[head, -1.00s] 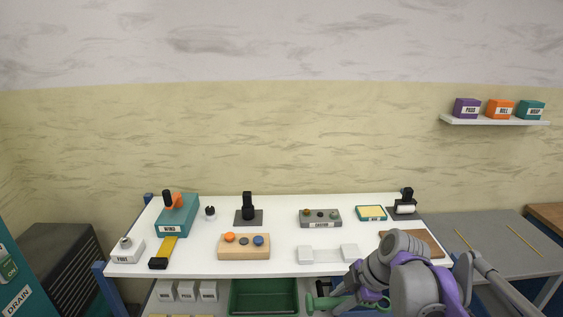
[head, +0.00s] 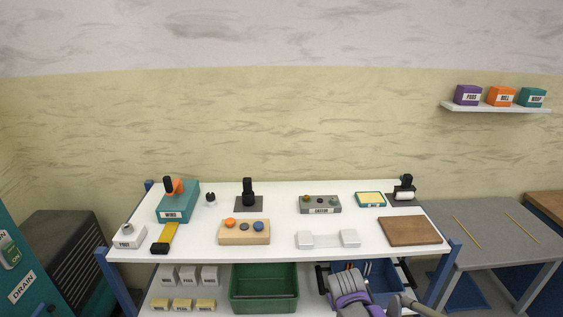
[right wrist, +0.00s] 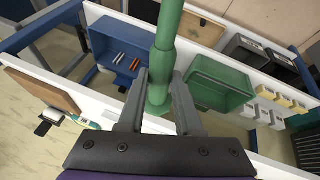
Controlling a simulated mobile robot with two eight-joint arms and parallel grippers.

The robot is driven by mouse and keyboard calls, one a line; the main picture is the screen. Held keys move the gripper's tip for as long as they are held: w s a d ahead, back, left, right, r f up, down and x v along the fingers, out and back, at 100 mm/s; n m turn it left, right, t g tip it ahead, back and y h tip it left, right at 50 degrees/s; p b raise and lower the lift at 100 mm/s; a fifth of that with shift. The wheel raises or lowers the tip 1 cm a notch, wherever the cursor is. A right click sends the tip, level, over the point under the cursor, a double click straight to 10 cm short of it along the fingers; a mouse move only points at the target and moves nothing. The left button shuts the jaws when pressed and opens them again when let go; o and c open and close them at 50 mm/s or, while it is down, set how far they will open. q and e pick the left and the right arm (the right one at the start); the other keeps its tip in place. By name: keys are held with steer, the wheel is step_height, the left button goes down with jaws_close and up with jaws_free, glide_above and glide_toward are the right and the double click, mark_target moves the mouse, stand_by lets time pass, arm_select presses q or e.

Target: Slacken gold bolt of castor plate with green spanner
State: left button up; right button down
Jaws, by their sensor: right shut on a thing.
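The castor plate (head: 320,206) is a grey block with a CASTOR label, standing on the white table in the head view. The gold bolt (head: 307,198) is at its left end, with two other bolts to the right of it. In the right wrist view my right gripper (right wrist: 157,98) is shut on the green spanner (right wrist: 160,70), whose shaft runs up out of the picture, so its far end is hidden. My left gripper is out of view.
On the table (head: 285,255), a white cradle (head: 328,239) lies in front of the castor plate, with a brown board (head: 409,231) to its right. A wooden block (head: 244,237) with coloured knobs is at left. Below are a green bin (head: 264,308) and a blue bin (head: 384,272).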

steer(key=shift+w+d+f+m+g+h, duration=0.15)
steer(key=shift+f+m+h, duration=0.25)
steer(key=shift+m, duration=0.45)
steer(key=shift+w+d+f+m+g+h, duration=0.1)
steer(key=shift+w+f+m+g+h, duration=0.3)
steer(key=shift+m, duration=0.45)
steer(key=shift+s, duration=0.2)
